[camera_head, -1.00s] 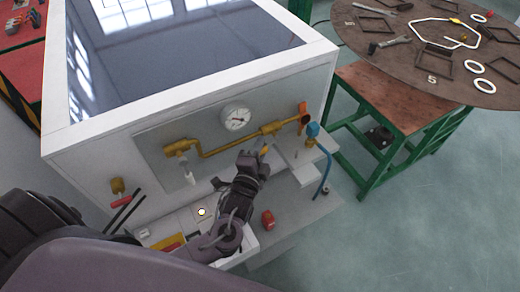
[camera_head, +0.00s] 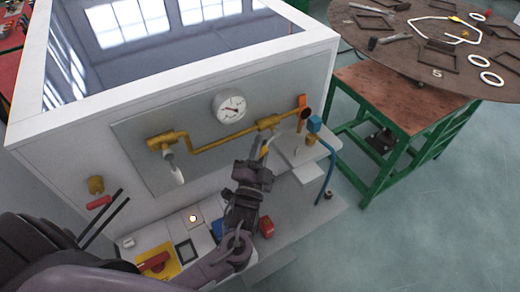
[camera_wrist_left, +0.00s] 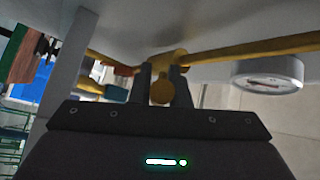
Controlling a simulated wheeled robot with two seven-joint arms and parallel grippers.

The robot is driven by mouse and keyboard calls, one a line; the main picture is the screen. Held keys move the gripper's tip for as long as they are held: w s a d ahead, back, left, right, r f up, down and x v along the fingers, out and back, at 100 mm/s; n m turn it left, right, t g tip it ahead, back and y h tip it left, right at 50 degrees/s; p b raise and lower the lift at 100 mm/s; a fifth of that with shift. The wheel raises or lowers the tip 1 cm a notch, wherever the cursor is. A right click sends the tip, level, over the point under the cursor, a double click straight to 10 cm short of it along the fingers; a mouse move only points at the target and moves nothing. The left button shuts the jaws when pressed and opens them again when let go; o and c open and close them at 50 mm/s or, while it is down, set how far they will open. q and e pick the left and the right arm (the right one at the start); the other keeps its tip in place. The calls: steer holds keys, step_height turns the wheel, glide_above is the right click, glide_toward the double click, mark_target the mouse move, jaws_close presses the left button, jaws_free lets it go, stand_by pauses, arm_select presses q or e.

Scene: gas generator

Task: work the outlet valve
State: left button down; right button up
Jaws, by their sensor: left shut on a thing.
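A yellow pipe (camera_head: 222,136) runs along the white cabinet's front panel to a yellow valve (camera_head: 268,122) on its right part. My left gripper (camera_head: 262,149) reaches up from below to this valve. In the left wrist view the valve body (camera_wrist_left: 165,62) sits just beyond my left fingers (camera_wrist_left: 162,88), with a rounded yellow knob between them. The fingers are closed on this knob; their tips partly hide it. An orange handle (camera_head: 302,100) stands at the pipe's right end. My right gripper is not in view.
A round gauge (camera_head: 229,107) sits above the pipe, close to my left gripper. A blue valve with a blue hose (camera_head: 328,170) stands to the right. A red knob (camera_head: 266,227) and a lit button (camera_head: 193,218) are below. A green-framed table (camera_head: 395,98) is at right.

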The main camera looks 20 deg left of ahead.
arm_select(q)
steer(key=c, duration=1.5)
jaws_free()
steer(key=shift+o, duration=0.7)
steer(key=shift+s+d+f, duration=0.1)
steer(key=shift+s+f, duration=0.1)
steer(key=shift+s, duration=0.2)
steer(key=b+v, duration=0.1)
steer(key=v, duration=0.6)
steer(key=shift+b, duration=0.35)
steer(key=shift+r, duration=0.1)
